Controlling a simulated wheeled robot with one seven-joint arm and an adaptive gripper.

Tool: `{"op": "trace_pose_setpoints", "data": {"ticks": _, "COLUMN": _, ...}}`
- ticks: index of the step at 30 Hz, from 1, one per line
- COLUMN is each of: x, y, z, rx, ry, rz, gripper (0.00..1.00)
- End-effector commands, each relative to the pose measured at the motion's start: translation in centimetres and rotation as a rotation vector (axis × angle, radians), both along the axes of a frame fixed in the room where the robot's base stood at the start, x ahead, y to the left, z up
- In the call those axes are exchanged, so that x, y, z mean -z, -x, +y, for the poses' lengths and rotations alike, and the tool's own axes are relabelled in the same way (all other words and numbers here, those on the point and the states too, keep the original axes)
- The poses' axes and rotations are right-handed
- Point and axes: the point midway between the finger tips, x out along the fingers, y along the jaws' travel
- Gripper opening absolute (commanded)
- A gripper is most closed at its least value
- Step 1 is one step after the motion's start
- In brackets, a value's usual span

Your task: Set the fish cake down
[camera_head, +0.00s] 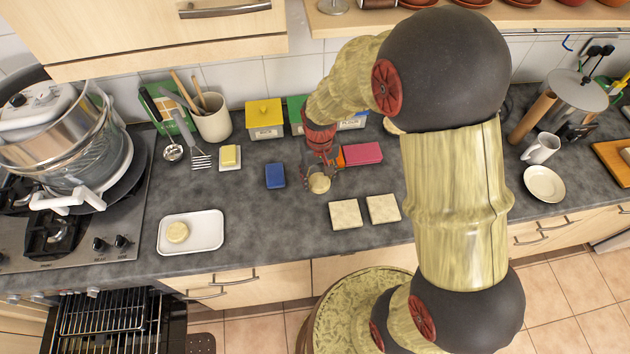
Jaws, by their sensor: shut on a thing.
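My gripper (318,178) is shut on a round, pale tan fish cake (319,184). It is over the grey worktop, between a blue block and a pink block. Whether the fish cake touches the worktop or hangs just above it, I cannot tell. A second, similar round cake (178,232) lies on a white tray (208,230) at the front left. The gripper's fingers partly hide the held fish cake.
Close by are a blue block (275,176), a pink block (363,153) and two bread-like squares (346,214). A butter dish (230,157) and utensils stand left. The stove (60,240) is far left. Bare worktop (270,215) lies in front. My arm hides part of the right side.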

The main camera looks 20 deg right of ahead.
Motion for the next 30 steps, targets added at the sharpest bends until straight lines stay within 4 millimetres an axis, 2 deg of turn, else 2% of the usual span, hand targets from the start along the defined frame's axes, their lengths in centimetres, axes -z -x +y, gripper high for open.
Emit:
{"op": "trace_pose_setpoints", "data": {"ticks": 3, "x": 1.9, "y": -1.6, "z": 0.0, "rx": 0.0, "ry": 0.0, "rz": 0.0, "gripper": 0.18}}
{"op": "trace_pose_setpoints", "data": {"ticks": 6, "x": 2.6, "y": -2.3, "z": 0.0, "rx": 0.0, "ry": 0.0, "rz": -0.002, "gripper": 0.18}}
{"op": "trace_pose_setpoints", "data": {"ticks": 13, "x": 3.7, "y": -3.2, "z": 0.0, "rx": 0.0, "ry": 0.0, "rz": -0.002, "gripper": 0.18}}
{"op": "trace_pose_setpoints", "data": {"ticks": 19, "x": 6.5, "y": -3.1, "z": 0.0, "rx": 0.0, "ry": 0.0, "rz": -0.001, "gripper": 0.18}}
{"op": "trace_pose_setpoints", "data": {"ticks": 30, "x": 6.9, "y": -3.2, "z": 0.0, "rx": 0.0, "ry": 0.0, "rz": -0.003, "gripper": 0.18}}
